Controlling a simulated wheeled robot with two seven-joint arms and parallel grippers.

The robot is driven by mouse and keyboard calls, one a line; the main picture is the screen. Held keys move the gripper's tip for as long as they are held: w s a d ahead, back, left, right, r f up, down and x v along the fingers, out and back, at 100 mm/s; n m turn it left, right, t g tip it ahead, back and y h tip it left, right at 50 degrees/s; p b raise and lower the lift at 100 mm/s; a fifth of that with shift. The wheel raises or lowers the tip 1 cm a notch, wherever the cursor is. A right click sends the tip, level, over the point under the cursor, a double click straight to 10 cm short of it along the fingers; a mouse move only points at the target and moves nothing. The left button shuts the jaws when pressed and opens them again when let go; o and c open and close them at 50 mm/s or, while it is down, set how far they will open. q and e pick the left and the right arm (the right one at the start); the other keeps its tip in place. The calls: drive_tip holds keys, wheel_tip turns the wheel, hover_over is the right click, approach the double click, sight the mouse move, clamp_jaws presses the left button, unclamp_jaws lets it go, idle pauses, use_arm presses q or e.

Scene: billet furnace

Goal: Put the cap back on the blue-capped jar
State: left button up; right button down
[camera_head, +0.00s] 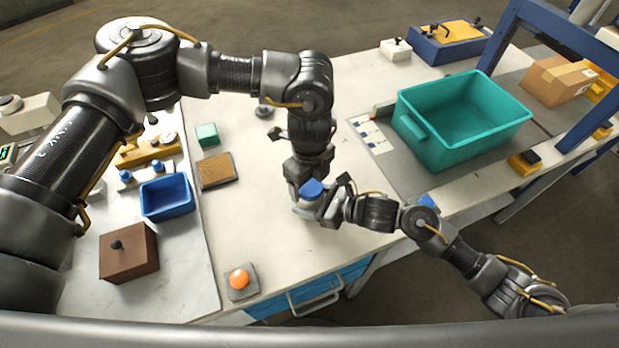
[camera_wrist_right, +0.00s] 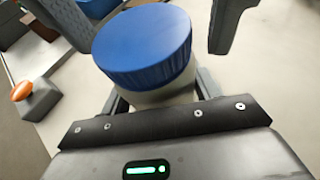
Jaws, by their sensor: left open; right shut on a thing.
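The jar (camera_wrist_right: 165,95) has a pale body and a wide blue cap (camera_wrist_right: 150,45). The cap sits on top of the jar in the right wrist view, and looks level with no gap that I can see. In the head view the blue cap (camera_head: 312,188) and pale jar (camera_head: 303,209) show at the table's front part. My right gripper (camera_head: 322,203) is shut on the jar body, below the cap. My left gripper (camera_head: 318,181) is open just above; its grey fingers (camera_wrist_right: 150,22) stand apart on either side of the cap, without visible contact. The jar's underside is hidden.
A teal bin (camera_head: 430,140) stands to the right. On the left are a blue bin (camera_head: 167,211), a brown box (camera_head: 128,253) and a cork-topped pad (camera_head: 216,171). An orange button (camera_head: 239,280) is near the front edge.

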use_arm(q)
drive_tip(key=c, duration=1)
drive_tip(key=o, duration=1.2)
drive_tip(key=shift+c, duration=0.2)
drive_tip(key=shift+r, duration=0.1)
wheel_tip(320, 180, up, 12)
use_arm(e)
drive_tip(key=shift+c, duration=1.3)
unclamp_jaws()
